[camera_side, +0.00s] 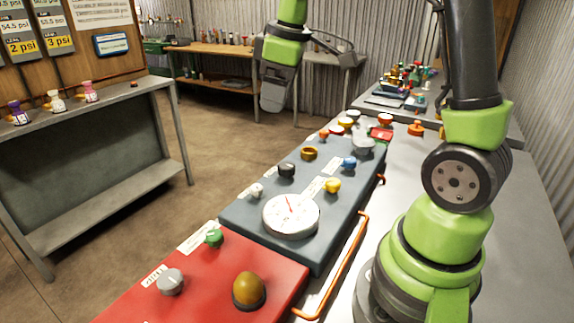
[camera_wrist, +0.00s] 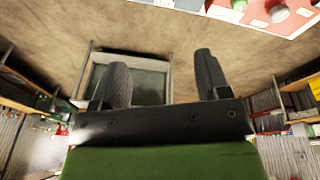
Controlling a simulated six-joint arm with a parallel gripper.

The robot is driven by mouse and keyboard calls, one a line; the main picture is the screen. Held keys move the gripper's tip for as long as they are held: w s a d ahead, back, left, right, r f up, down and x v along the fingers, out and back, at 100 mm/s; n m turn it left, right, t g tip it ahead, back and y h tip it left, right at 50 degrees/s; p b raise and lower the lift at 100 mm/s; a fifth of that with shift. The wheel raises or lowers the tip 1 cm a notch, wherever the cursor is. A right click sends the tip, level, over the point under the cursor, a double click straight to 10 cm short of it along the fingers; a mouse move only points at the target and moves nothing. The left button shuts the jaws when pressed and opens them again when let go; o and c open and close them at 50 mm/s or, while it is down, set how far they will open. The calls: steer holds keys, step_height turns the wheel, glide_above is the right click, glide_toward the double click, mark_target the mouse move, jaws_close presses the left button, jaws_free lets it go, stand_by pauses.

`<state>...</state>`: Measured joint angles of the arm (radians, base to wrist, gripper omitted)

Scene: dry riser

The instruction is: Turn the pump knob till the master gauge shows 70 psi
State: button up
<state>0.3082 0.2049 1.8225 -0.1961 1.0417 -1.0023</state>
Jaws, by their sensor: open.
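The gauge (camera_side: 290,215) is a round white dial with a red needle, lying on a blue-grey panel (camera_side: 238,212). The needle points up and slightly left; its numbers are too small to read. Around it sit a white knob (camera_side: 256,190), a black knob (camera_side: 286,170), a yellow knob (camera_side: 332,185), a blue knob (camera_side: 349,163) and a brass ring-like knob (camera_side: 309,153). I cannot tell which is the pump knob. My gripper (camera_side: 274,98) is raised in the air behind the panel, apart from everything. In the wrist view its two fingers (camera_wrist: 163,78) are spread and empty.
A red panel (camera_side: 205,290) at the front holds a grey knob (camera_side: 170,281), a green knob (camera_side: 214,237) and an amber dome (camera_side: 249,290). A side table (camera_side: 150,85) stands left. Open floor lies between.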

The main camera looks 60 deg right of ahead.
mark_target(287, 165)
steer(key=w+d+f+n+g, duration=0.1)
steer(key=d+f, duration=0.2)
steer(key=w+d+f+n, duration=0.1)
steer(key=d+f+n, duration=0.1)
steer(key=d+f, duration=0.1)
steer(key=w+d+f+n+g, duration=0.1)
steer(key=d+f, duration=0.2)
steer(key=f, duration=0.2)
steer(key=shift+w+n+g, duration=0.2)
steer(key=shift+n+g, duration=0.1)
steer(key=shift+n, duration=0.1)
step_height(287, 165, down, 10)
steer(key=shift+r, duration=0.15)
steer(key=c, duration=0.9)
steer(key=shift+c, duration=0.2)
